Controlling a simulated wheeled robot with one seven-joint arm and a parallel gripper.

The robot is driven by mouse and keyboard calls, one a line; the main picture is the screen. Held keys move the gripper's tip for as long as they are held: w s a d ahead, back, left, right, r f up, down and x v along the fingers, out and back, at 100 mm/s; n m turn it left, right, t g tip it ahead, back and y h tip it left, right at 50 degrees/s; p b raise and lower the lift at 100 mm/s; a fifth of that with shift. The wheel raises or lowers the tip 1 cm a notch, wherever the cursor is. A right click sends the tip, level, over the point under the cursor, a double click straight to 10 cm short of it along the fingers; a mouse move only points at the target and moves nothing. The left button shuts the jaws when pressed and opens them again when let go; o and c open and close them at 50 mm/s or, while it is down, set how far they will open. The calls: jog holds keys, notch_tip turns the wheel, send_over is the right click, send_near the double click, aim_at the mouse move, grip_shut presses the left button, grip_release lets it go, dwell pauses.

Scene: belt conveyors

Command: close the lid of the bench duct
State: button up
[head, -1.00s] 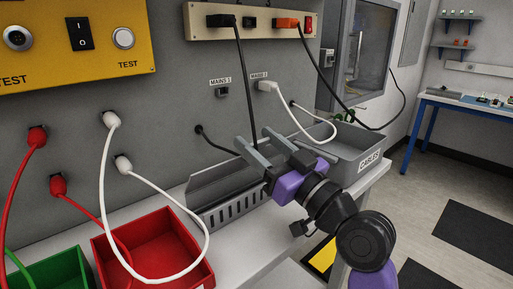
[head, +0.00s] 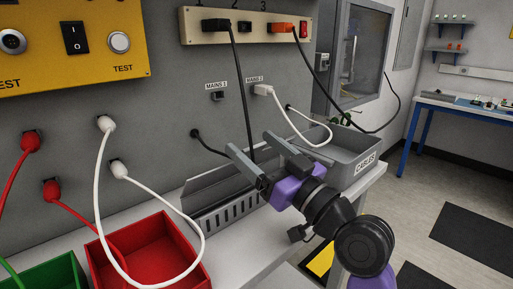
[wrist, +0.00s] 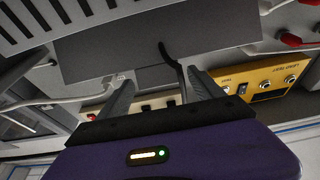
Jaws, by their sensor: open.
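The bench duct (head: 228,214) is a grey channel with a slotted front wall, lying along the bench against the back wall. Its lid (head: 203,186) is a plain grey panel standing tilted open at the duct's rear side. In the wrist view the lid (wrist: 225,28) spans the upper middle, with the slotted duct wall (wrist: 60,15) at upper left. My gripper (head: 250,143) is open and empty, its fingers above the right part of the duct. They also show in the wrist view (wrist: 160,78). My gripper hides the duct's right end in the head view.
A red bin (head: 150,252) and a green bin (head: 45,276) stand left of the duct. A grey cables bin (head: 350,150) is at the right. A black cable (head: 240,100) hangs from the power strip (head: 255,26) behind my gripper. White and red leads loop at left.

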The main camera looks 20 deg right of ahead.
jog(key=v, duration=0.7)
jog(key=shift+s+b, duration=0.3)
jog(key=shift+s, duration=0.05)
jog(key=shift+d+f, duration=0.1)
